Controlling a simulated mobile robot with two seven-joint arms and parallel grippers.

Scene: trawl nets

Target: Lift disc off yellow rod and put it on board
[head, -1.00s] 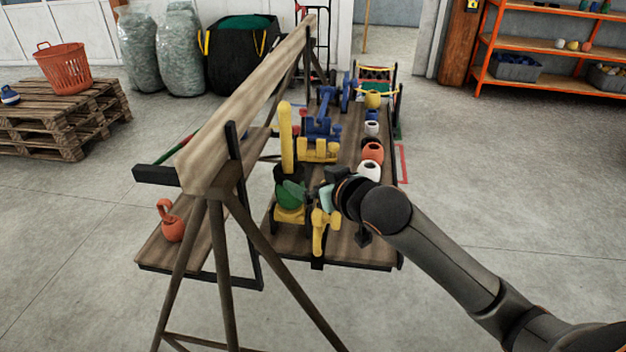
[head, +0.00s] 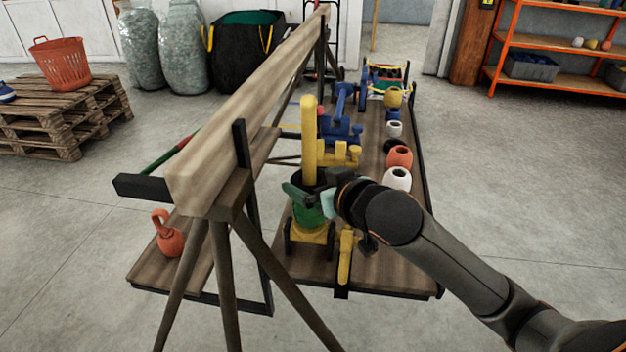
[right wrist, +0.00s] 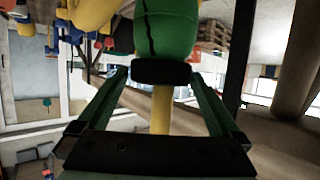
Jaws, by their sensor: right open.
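The yellow rod (head: 310,140) stands upright on a green and yellow piece (head: 311,232) at the near end of the bench. A black disc (right wrist: 162,71) sits around the rod against the green body in the right wrist view. My right gripper (head: 309,194) is open at the rod's lower part, with the rod (right wrist: 160,108) between its green fingers. The fingers reach close to the disc; I cannot tell whether they touch it. The wooden board (head: 390,264) is the bench's shelf under these pieces. My left gripper is not in view.
A thick wooden beam on trestle legs (head: 232,122) runs close left of the rod. Yellow and blue pieces (head: 342,130) stand behind it. White and orange pots (head: 398,158) line the right edge. An orange jug (head: 167,234) stands on the left shelf. The board's near right corner is bare.

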